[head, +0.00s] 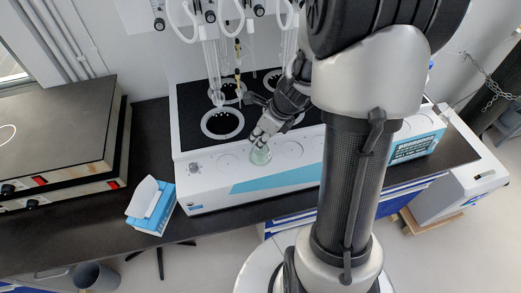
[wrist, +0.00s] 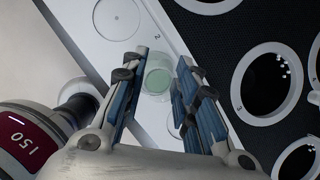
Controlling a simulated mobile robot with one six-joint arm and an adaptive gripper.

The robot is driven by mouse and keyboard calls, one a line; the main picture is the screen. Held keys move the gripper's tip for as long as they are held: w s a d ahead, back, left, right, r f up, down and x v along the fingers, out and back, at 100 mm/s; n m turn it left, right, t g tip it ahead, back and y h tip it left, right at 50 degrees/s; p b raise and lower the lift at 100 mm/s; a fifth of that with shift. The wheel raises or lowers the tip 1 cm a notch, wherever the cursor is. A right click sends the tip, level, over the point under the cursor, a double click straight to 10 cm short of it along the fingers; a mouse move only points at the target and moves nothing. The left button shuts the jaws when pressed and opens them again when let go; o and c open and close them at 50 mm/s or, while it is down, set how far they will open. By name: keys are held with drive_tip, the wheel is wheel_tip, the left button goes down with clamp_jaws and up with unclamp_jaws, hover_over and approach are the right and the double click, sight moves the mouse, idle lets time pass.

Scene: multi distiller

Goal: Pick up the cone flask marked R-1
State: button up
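A small clear flask with pale green liquid (head: 260,155) stands on the white front ledge of the distiller (head: 210,190). In the wrist view the flask (wrist: 158,79) shows between and beyond my fingertips, near a printed "2". No R-1 mark is legible on it. My gripper (head: 266,134) is just above and at the flask in the head view. In the wrist view my gripper (wrist: 162,66) has its two blue-padded fingers spread apart, with the flask between them. I cannot tell whether either finger touches the glass. The fingers and wrist hide part of the ledge.
The distiller's black top has round wells (head: 222,123), with glass tubes (head: 213,65) hanging above them. A blue and white box (head: 151,206) stands left of the distiller. Black-topped hot plates (head: 55,125) are further left. Empty round ledge spots (wrist: 116,18) lie beside the flask.

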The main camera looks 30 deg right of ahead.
clamp_jaws()
drive_tip(key=shift+r, duration=0.15)
idle(0.5)
